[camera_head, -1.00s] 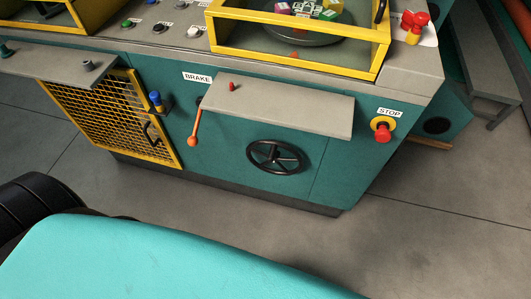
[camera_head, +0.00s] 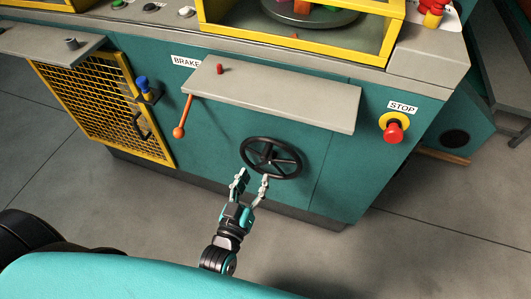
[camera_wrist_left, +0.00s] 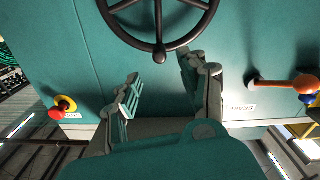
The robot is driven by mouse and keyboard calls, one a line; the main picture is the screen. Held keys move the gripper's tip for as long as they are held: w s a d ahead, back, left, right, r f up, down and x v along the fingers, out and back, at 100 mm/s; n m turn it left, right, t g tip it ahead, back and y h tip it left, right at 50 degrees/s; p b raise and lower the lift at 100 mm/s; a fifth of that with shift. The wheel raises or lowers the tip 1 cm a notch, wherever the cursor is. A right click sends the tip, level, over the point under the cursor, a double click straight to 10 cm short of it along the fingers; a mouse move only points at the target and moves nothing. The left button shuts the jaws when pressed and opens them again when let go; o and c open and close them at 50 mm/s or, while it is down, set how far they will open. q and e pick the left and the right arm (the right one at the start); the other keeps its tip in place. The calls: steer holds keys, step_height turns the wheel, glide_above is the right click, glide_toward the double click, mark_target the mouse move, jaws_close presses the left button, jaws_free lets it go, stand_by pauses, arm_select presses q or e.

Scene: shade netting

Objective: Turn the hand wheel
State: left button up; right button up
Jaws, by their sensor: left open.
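The black hand wheel (camera_head: 270,157) is on the teal front panel of the machine, below a grey shelf. It has a round rim, spokes and a hub. My left gripper (camera_head: 254,176) is open at the lower left of the wheel, its fingertips close to the rim; I cannot tell if they touch it. In the left wrist view, the wheel's rim and a small knob (camera_wrist_left: 160,52) show at the top. There the open fingers of my left gripper (camera_wrist_left: 160,75) are spread below the knob, with nothing between them. My right gripper is not in view.
The grey shelf (camera_head: 285,97) juts out above the wheel. An orange brake lever (camera_head: 181,122) hangs at its left, and a red stop button (camera_head: 393,131) sits at its right. A yellow mesh door (camera_head: 100,105) is further left. The floor before the machine is clear.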

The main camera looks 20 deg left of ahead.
mark_target(263, 160)
arm_select(q)
steer(key=w+b, duration=0.1)
steer(key=w, duration=0.8)
steer(key=shift+w+d, duration=0.15)
steer(key=shift+w, duration=0.2)
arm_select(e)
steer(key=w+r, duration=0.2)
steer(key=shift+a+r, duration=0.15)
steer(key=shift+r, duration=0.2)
arm_select(q)
steer(key=shift+c, duration=0.2)
jaws_close()
